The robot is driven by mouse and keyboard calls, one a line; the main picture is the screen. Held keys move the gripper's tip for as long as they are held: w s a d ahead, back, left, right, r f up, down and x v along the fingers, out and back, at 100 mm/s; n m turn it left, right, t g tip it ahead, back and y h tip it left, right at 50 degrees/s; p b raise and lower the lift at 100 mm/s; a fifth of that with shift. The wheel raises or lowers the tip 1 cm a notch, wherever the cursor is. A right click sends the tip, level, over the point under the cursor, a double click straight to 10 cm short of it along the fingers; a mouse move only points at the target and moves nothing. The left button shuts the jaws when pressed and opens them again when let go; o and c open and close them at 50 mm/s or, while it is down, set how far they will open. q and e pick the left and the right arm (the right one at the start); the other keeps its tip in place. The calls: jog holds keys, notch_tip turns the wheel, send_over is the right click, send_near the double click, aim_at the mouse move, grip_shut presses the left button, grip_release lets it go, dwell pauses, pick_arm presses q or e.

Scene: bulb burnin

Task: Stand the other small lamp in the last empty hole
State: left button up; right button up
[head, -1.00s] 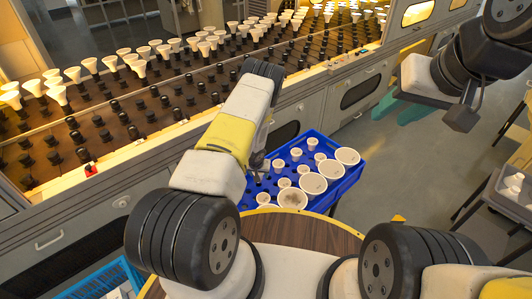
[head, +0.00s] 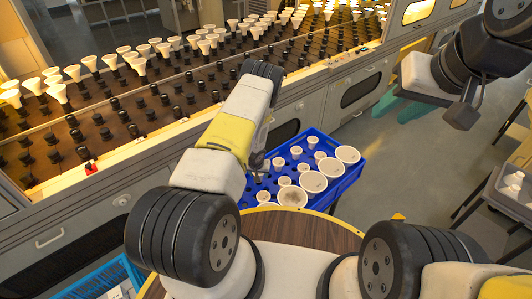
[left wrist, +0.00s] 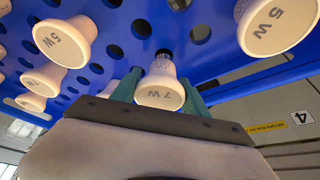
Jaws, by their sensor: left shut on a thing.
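My left gripper (left wrist: 160,84) is shut on a small white lamp (left wrist: 160,97) marked "7 W", with one teal finger on each side. The lamp's dark base end points at the underside-lit blue tray (left wrist: 112,22), close to a hole; I cannot tell whether it has entered. In the head view my left forearm hides most of the gripper, above the left part of the blue tray (head: 346,184). Small lamps (head: 303,167) and larger lamps (head: 313,182) stand in the tray. My right gripper (head: 398,106) is open and empty, away to the right.
A long machine (head: 150,185) with rows of lamps runs behind the tray. A round wooden table top (head: 315,232) is in front.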

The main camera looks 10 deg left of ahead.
pick_arm(q)
jog(key=shift+f, duration=1.4)
jog(key=o, duration=1.5)
jog(key=shift+c, duration=0.2)
jog(key=shift+r, duration=0.1)
jog(key=v, duration=0.7)
jog(key=shift+s+r, duration=0.15)
jog(key=shift+r, duration=0.15)
jog(key=shift+r, duration=0.1)
